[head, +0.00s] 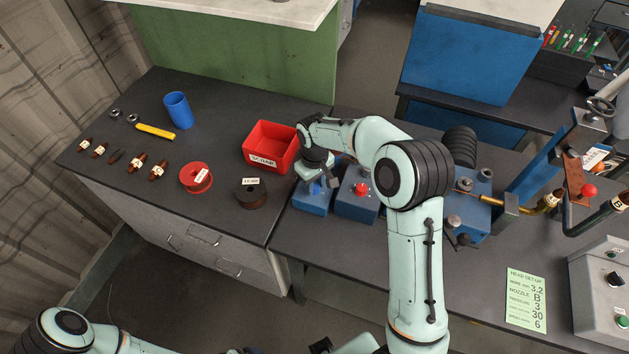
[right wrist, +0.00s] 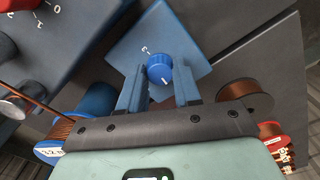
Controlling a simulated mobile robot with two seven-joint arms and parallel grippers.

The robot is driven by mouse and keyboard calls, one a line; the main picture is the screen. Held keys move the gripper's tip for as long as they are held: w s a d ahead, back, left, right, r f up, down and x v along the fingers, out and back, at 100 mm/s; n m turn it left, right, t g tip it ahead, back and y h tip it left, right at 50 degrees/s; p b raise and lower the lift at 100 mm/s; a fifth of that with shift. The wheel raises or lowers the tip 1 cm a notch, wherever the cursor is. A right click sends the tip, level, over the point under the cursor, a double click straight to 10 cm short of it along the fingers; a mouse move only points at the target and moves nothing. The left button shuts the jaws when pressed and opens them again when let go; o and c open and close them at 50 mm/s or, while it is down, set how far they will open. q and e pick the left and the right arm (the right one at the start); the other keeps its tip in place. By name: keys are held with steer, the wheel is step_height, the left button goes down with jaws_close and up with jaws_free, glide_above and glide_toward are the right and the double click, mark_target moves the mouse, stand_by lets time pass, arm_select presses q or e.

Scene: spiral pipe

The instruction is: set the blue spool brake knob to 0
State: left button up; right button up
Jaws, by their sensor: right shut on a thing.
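The blue spool brake knob (right wrist: 160,69) sits on top of a blue box (right wrist: 197,50) in the right wrist view. A white mark shows on the knob's near side, and a small white character is printed on the box beyond it, too small to read surely. The fingers of my right gripper (right wrist: 160,85) are on either side of the knob, shut on it. In the head view, my right gripper (head: 322,181) is over the blue box (head: 312,202) and hides most of the knob. My left gripper is not visible; only part of the left arm shows at the bottom left.
A second blue box with a red knob (head: 361,188) stands close to the right. A red scrap bin (head: 260,164) is behind left, with a dark-labelled spool (head: 250,191) and a red spool (head: 196,178) nearby. A green set-up card (head: 526,299) lies at right.

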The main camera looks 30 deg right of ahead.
mark_target(315, 186)
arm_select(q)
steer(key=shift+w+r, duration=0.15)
arm_select(e)
steer(key=shift+n, duration=0.7)
steer(key=o, duration=1.1)
steer(key=shift+c, duration=0.2)
steer(key=shift+r, duration=0.1)
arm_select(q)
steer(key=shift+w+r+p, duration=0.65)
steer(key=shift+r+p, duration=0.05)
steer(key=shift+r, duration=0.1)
arm_select(e)
step_height(315, 186, up, 13)
steer(key=shift+r, duration=0.15)
